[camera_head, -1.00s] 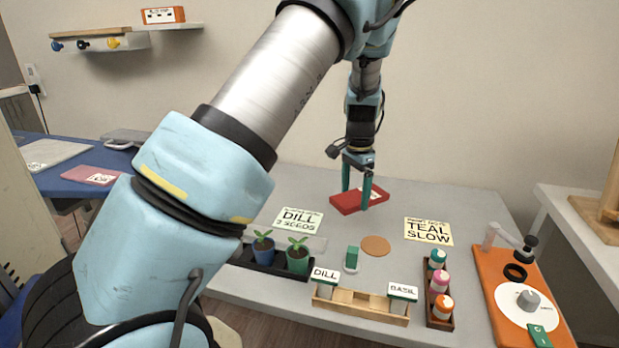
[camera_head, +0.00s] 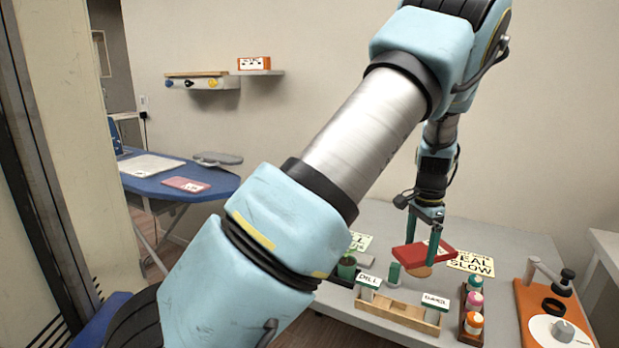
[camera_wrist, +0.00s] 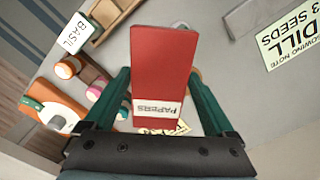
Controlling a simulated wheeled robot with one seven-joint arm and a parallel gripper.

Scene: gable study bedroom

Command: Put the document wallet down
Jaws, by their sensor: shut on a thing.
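The document wallet is a flat red block (camera_head: 410,256) with a white label. In the wrist view the wallet (camera_wrist: 160,70) lies between the two green fingers, and its label reads "PAPERS". My gripper (camera_head: 434,246) is shut on it, and it also shows in the wrist view (camera_wrist: 160,112). In the head view the wallet appears above the grey table (camera_head: 385,215), in front of the "TEAL SLOW" card and partly over the round orange disc. The fingers hide part of the wallet.
An orange board (camera_head: 545,305) stands right. A blue ironing board (camera_head: 215,182) with a pink folder (camera_head: 186,184) is at left.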

